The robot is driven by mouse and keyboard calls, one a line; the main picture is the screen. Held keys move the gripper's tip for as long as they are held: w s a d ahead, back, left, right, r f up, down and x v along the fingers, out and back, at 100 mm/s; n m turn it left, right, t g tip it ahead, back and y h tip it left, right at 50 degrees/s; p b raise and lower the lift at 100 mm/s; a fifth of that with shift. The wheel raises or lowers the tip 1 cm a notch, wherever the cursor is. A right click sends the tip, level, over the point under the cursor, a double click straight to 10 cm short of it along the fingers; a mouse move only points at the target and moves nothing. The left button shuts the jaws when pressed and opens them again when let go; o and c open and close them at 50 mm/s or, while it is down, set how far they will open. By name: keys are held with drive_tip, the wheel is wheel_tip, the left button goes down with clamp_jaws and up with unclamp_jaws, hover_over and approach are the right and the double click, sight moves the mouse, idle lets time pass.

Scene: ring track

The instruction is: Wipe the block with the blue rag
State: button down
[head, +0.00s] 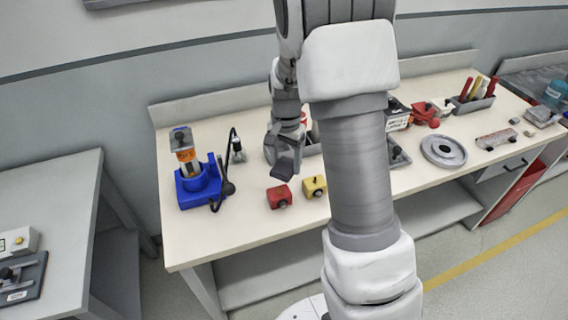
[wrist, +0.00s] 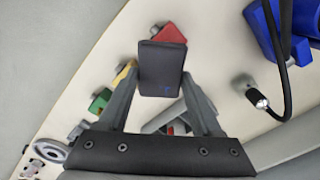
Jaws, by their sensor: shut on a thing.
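My gripper (head: 286,154) is above the table, behind and above a red block (head: 279,197). It is shut on a dark grey, flat-faced piece (wrist: 161,68) with a small blue mark. I cannot tell whether this piece is the rag; no plainly blue cloth shows. The red block (wrist: 170,35) is partly hidden behind the held piece in the wrist view. A yellow block (head: 314,187) stands right of the red one; it also shows in the wrist view (wrist: 124,73), with a green block (wrist: 99,102) beyond it. The held piece appears apart from the blocks.
A blue stand (head: 199,184) with a tool and black cable is at the table's left. A grey ring-shaped disc (head: 443,151) and a pen tray (head: 473,102) are on the right. My arm hides the table's middle. The left front is clear.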

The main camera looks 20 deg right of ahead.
drive_tip(key=shift+r+p, duration=0.6)
drive_tip(key=shift+r, duration=0.6)
